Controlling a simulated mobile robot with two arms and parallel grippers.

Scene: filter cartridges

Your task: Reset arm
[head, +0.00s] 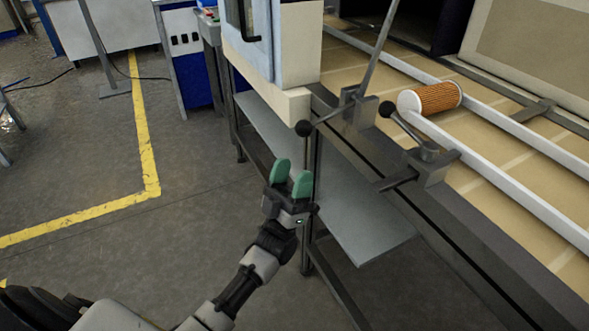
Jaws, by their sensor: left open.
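My left arm reaches in from the bottom left of the head view. My left gripper (290,178) points up with its two green fingertips apart, and nothing is between them. It is in front of the machine's frame, below a black-knobbed lever. A filter cartridge (438,97) with an orange-brown pleated side and a white end lies on its side on the conveyor, up and to the right of the gripper and well apart from it. My right gripper is not in view.
The conveyor (375,75) has white guide rails (525,195) and black-knobbed clamp levers (387,109) at its near edge. A grey lower shelf (345,215) is right of my gripper. A white-and-blue cabinet (290,45) stands behind. The floor on the left, with a yellow line (143,130), is open.

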